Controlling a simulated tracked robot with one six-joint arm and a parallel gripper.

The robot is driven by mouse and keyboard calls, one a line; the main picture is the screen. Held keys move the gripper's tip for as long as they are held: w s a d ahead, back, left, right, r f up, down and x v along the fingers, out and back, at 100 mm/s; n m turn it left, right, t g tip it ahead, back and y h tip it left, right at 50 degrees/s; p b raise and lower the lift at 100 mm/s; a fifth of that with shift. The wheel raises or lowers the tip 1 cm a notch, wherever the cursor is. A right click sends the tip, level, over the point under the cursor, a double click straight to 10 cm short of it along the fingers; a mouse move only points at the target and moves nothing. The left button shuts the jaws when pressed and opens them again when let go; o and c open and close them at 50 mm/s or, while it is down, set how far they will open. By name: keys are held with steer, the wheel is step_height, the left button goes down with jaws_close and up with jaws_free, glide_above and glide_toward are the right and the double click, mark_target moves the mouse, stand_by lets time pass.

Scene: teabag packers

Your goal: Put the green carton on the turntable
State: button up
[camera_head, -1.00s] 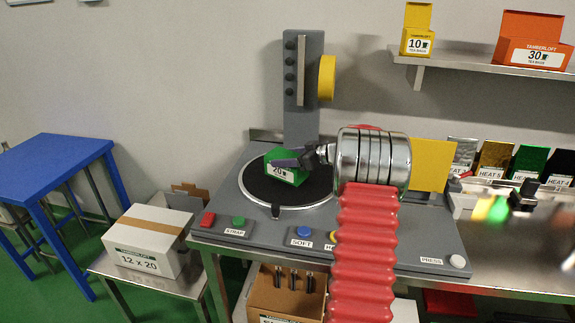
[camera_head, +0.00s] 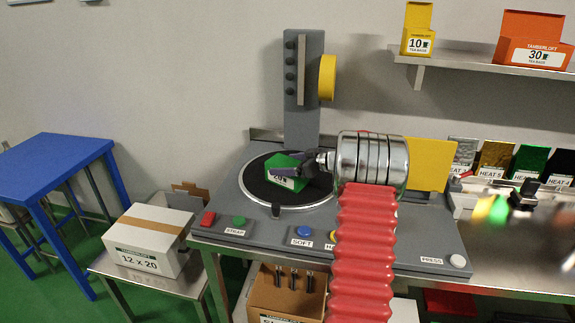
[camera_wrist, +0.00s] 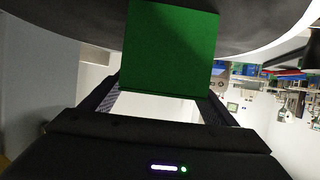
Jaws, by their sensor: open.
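The green carton (camera_head: 284,176) stands on the black turntable (camera_head: 262,191), inside its pale rim, with part of its white label showing. My gripper (camera_head: 299,170) is at the carton's right side, reaching in from the right, and its fingers partly cover the carton. In the wrist view the carton (camera_wrist: 170,50) fills the top middle, just beyond and between the open fingers (camera_wrist: 160,100). A bright gap shows between the carton and the gripper's palm. The turntable (camera_wrist: 235,30) shows behind the carton in that view.
A grey post (camera_head: 300,110) with a yellow disc (camera_head: 327,78) stands behind the turntable. A yellow panel (camera_head: 430,165) is to the right. Buttons line the console front (camera_head: 265,232). A white box (camera_head: 148,240) sits on a low stand at left.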

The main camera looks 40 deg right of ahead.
steer(key=shift+s+d+r, duration=0.2)
steer(key=shift+s+r, duration=0.15)
steer(key=shift+s, duration=0.2)
steer(key=v, duration=1)
steer(key=shift+s+r, duration=0.15)
steer(key=shift+s, duration=0.2)
steer(key=s+a+r+g+y, duration=0.1)
steer(key=a+r+g, duration=0.2)
steer(key=a, duration=1.2)
steer(key=s+a+r+g, duration=0.2)
steer(key=a+r+g, duration=0.1)
steer(key=a, duration=1.2)
steer(key=s+a+f+m+h, duration=0.1)
steer(key=s+a+h, duration=0.1)
steer(key=s+a, duration=0.6)
steer(key=s+a+m+g+h, duration=0.1)
steer(key=s+a+m+h, duration=0.1)
steer(key=s+a, duration=0.6)
steer(key=shift+s+a+f+g+h, duration=0.3)
steer(key=shift+s+a+f, duration=0.1)
steer(key=shift+s, duration=2.25)
